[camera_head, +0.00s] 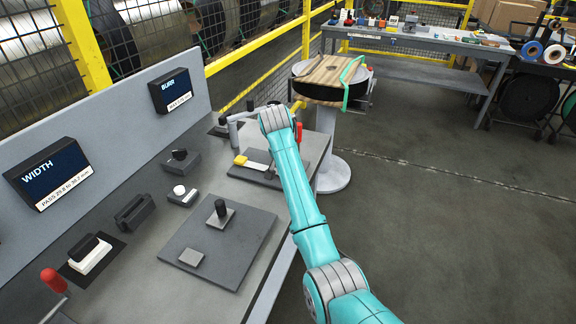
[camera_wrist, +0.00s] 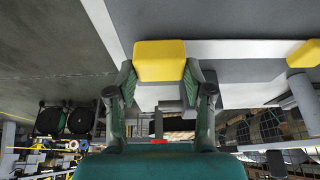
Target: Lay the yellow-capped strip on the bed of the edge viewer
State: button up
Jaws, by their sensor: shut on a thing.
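The yellow-capped strip (camera_head: 258,166) is pale grey, with a yellow cap (camera_head: 240,160) at its left end in the head view. In the wrist view, a yellow cap (camera_wrist: 160,60) sits between the fingertips of my gripper (camera_wrist: 161,78), which is shut on it. The strip's light body runs right from there to another yellow cap (camera_wrist: 303,54). In the head view my arm hides the fingers. A dark grey plate (camera_head: 314,152), apparently the edge viewer's bed, lies beneath the strip, near the BURR screen (camera_head: 171,88). I cannot tell whether strip and bed touch.
A grey lever device (camera_head: 236,128) stands close behind the strip. On the bench are a large grey plate with a black knob (camera_head: 220,208), small blocks, a WIDTH screen (camera_head: 48,172) and a red-handled lever (camera_head: 54,281). A round stand (camera_head: 333,172) is beyond.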

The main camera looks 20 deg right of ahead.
jog(key=shift+f, duration=0.25)
jog(key=o, duration=1.3)
jog(key=v, duration=1.2)
